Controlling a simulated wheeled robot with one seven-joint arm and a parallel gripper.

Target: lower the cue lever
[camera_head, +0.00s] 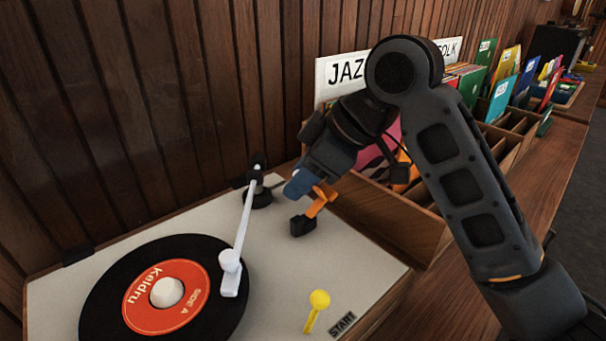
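A blue piece (298,185) shows right at my gripper, behind the record and beside the tonearm's base. It may be the cue lever, but I cannot tell for sure, and its lower part is hidden. My gripper (303,212) reaches down over the back right of the turntable deck (275,262). One orange finger with a black tip shows in front of the blue piece; the other finger is not clearly visible. The white tonearm (242,225) runs from its black pivot (258,190) to a head over the record (205,310). Whether the head touches the record is unclear.
A yellow-knobbed lever (319,301) stands beside the START label (342,325) at the deck's front right. Wooden record bins (405,215) stand behind and right of the turntable. A wood-panelled wall (150,100) rises close behind. The front deck area is clear around the yellow lever.

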